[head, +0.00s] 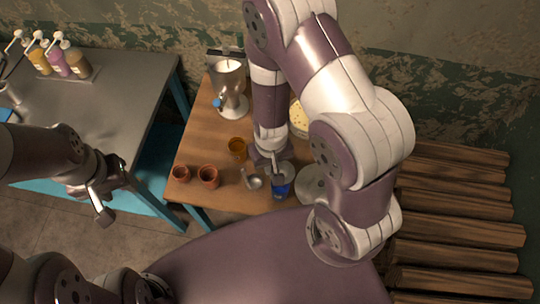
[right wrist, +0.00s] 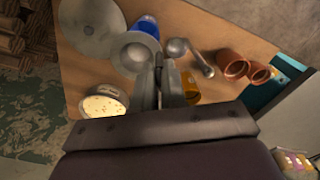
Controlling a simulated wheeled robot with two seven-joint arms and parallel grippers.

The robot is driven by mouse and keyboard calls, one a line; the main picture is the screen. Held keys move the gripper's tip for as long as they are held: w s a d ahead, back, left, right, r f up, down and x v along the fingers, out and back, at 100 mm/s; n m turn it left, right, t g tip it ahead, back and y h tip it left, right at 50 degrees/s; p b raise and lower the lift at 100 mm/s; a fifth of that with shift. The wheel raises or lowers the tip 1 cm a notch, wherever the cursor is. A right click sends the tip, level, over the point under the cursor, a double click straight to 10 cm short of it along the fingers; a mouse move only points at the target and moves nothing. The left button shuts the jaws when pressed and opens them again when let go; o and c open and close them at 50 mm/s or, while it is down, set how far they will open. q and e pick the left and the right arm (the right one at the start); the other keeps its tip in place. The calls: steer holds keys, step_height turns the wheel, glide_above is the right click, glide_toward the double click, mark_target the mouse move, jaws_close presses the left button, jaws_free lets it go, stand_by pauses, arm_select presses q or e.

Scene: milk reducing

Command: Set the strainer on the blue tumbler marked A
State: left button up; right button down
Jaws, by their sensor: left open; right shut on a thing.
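The blue tumbler (head: 280,188) stands near the front edge of the wooden table. It also shows at the top of the right wrist view (right wrist: 147,27); I cannot read its mark. My right gripper (head: 270,157) is shut on the grey strainer (right wrist: 130,52), which also shows in the head view (head: 287,169). The strainer is just behind the tumbler in the head view and overlaps its edge in the right wrist view; I cannot tell whether they touch. My left gripper (head: 100,205) is open and empty, left of the wooden table.
A metal ladle (head: 252,182), an orange cup (head: 237,147) and two terracotta cups (head: 208,177) stand left of the tumbler. A grey round plate (head: 311,184) lies to its right. A dispenser (head: 230,88) and a yellow-topped round container (head: 298,119) are farther back.

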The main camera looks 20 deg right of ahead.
steer(key=shift+s+f, duration=0.1)
steer(key=shift+f, duration=0.05)
step_height(320, 180, down, 8)
steer(key=b, duration=0.8)
steer(key=shift+a, duration=0.15)
stand_by(0.4)
steer(key=c, duration=0.6)
jaws_free()
steer(key=shift+c, duration=0.2)
